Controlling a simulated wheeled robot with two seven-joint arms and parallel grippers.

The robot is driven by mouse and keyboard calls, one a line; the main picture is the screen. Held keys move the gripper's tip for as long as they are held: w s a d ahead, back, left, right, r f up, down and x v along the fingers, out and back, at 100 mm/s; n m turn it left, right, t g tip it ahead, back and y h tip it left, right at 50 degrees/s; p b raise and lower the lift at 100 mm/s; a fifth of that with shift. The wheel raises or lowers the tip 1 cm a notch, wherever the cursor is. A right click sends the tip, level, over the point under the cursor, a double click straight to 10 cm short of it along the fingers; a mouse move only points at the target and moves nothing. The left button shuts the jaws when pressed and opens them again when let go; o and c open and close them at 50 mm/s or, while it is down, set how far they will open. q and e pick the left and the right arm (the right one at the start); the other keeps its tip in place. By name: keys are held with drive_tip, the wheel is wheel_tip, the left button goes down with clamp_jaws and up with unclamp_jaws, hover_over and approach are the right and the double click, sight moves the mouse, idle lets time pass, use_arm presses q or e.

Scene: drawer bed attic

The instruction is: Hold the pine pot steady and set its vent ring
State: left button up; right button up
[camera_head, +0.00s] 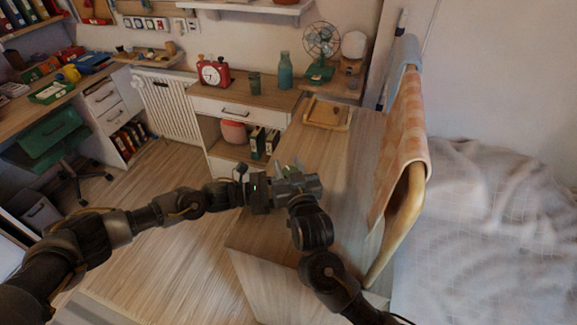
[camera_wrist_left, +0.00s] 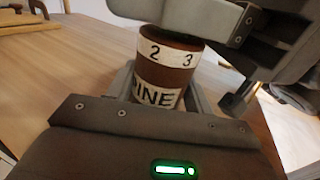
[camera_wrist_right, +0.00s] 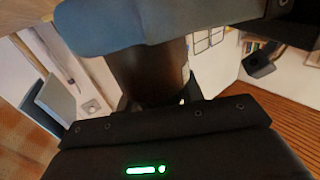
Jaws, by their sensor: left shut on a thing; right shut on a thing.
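The pine pot (camera_wrist_left: 158,78) is a brown cylinder in the left wrist view, with a white label reading "INE" on its lower part. Its vent ring (camera_wrist_left: 170,53) is the upper band, with the numbers 2 and 3 on white. My left gripper (camera_head: 268,188) is shut around the lower pot. My right gripper (camera_head: 290,184) is at the top of the pot, shut on the vent ring. The right wrist view shows a dark brown cylinder (camera_wrist_right: 150,75) between its fingers, partly covered. In the head view the grippers hide most of the pot.
The wooden top (camera_head: 340,150) below the grippers carries a wooden tray (camera_head: 328,114) farther back. A chair or rail with an orange checked cloth (camera_head: 402,135) stands close on the right, beside a bed (camera_head: 490,230). A shelf unit with a red clock (camera_head: 213,72) is behind.

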drive_tip(key=o, duration=1)
drive_tip(key=shift+s, duration=0.1)
drive_tip(key=v, duration=1.1)
drive_tip(key=shift+s+d, duration=0.2)
drive_tip(key=shift+s, duration=0.2)
